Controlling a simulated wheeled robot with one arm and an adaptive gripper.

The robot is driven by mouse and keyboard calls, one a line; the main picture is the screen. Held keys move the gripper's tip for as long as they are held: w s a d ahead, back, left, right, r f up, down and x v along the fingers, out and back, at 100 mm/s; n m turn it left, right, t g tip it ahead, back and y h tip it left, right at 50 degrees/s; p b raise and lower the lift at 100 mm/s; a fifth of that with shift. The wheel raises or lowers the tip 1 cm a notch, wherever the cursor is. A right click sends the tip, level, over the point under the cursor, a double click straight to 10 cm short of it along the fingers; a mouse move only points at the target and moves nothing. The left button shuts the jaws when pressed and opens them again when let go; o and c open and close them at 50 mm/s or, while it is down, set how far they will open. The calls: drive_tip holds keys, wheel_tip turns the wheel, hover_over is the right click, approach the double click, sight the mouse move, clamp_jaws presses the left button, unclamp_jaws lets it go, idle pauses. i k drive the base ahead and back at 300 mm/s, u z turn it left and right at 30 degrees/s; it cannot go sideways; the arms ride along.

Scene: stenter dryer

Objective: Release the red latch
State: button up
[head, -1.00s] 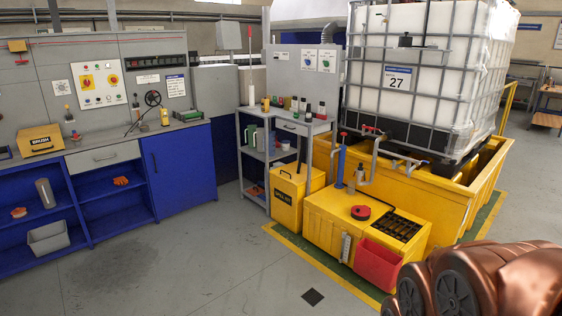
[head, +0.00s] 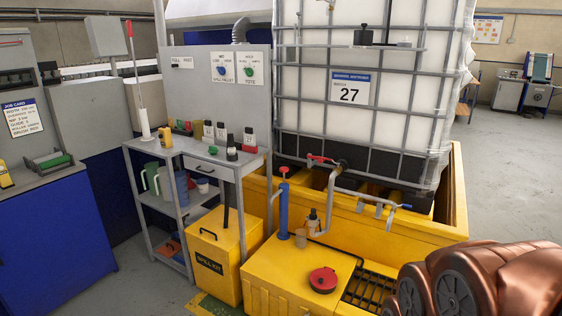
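A small red lever (head: 322,159) sits on the grey outlet pipe at the lower front of the white caged tank (head: 400,100), which is marked 27. It lies roughly level. It is the most latch-like red part I see, but I cannot tell for sure that it is the red latch. A red knob (head: 284,171) tops a blue upright cylinder (head: 284,210). A round red cap (head: 323,280) lies on the yellow unit (head: 270,275) in front. My copper-coloured arm fills the lower right corner. My gripper is not in view.
The tank stands in a yellow bund (head: 452,215). A yellow spill kit box (head: 220,262) and a grey shelf bench (head: 205,158) stand left. Open floor (head: 510,190) shows at right.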

sight(321, 160)
drive_tip(key=u, duration=0.05)
drive_tip(key=i, duration=1.15)
drive_tip(key=u, duration=0.75)
drive_tip(key=i, duration=0.55)
drive_tip(key=u, duration=0.15)
